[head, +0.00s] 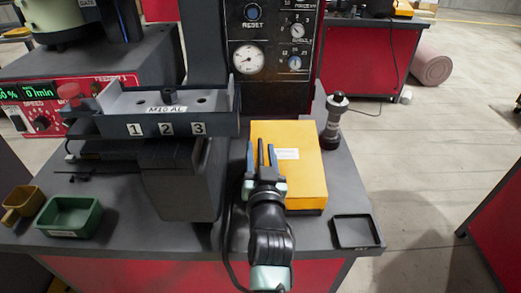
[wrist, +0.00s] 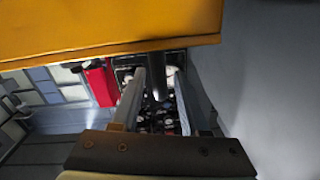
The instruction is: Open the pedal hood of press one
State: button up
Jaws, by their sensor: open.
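A yellow box-shaped cover (head: 305,170) with a white label stands on the grey bench to the right of the numbered press fixture; it looks like the pedal hood and appears closed. In the wrist view its yellow side (wrist: 100,25) fills the top. My gripper (head: 262,152) is at the cover's left side in the head view, fingers pointing away from me. In the wrist view my gripper (wrist: 158,75) has its fingers apart, just below the yellow edge. I cannot tell whether they touch the cover. What lies under the cover is hidden.
The fixture marked 1, 2, 3 (head: 165,129) stands close to the left. A dark post with a knob (head: 334,120) is behind right. A black tray (head: 355,232) lies front right, and a green bin (head: 70,216) front left. A gauge panel (head: 265,60) rises behind.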

jog(key=shift+w, duration=0.35)
jog(key=shift+c, duration=0.3)
grip_shut()
dwell(1.0)
